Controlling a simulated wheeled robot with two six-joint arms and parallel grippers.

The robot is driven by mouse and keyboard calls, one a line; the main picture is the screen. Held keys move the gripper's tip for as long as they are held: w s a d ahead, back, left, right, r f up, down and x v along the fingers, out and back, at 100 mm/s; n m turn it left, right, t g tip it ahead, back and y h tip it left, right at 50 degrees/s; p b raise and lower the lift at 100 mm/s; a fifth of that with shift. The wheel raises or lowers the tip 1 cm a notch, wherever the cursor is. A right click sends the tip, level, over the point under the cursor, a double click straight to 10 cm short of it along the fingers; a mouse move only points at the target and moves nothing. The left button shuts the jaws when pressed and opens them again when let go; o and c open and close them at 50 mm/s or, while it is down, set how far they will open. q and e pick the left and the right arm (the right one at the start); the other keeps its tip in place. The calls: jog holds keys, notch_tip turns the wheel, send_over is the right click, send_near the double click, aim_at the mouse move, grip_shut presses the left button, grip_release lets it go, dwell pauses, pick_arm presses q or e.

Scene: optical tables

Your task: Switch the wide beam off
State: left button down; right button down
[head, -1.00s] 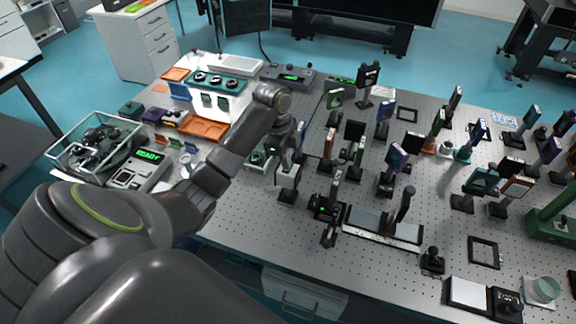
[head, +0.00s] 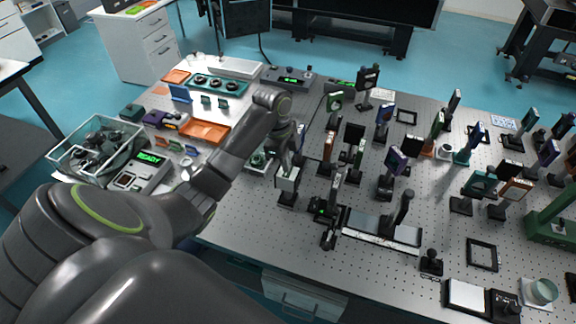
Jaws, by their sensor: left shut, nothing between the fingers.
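My left arm reaches in from the left, and its wrist bends down over the table. My left gripper (head: 292,158) points down, shut and empty, just above or behind a small white-faced block on a dark post (head: 287,180). I cannot tell whether they touch. A black device with a small green light (head: 325,208) stands just right of it. A grey control box with a green display (head: 291,78) sits at the back. Another box reads READY (head: 148,160) at the left. No label shows which of these belongs to the wide beam. My right gripper is out of view.
The perforated optical table (head: 250,225) carries many post-mounted optics to the right of my gripper. A black rail stage (head: 382,225) lies at the front middle. Orange trays (head: 205,131) and a glass-walled bin (head: 97,147) are at the left. The table's front edge is near.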

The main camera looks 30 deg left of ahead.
pick_arm(q)
jog(key=shift+r+p, duration=1.5)
jog(key=shift+r, duration=1.4)
jog(key=shift+f, duration=0.1)
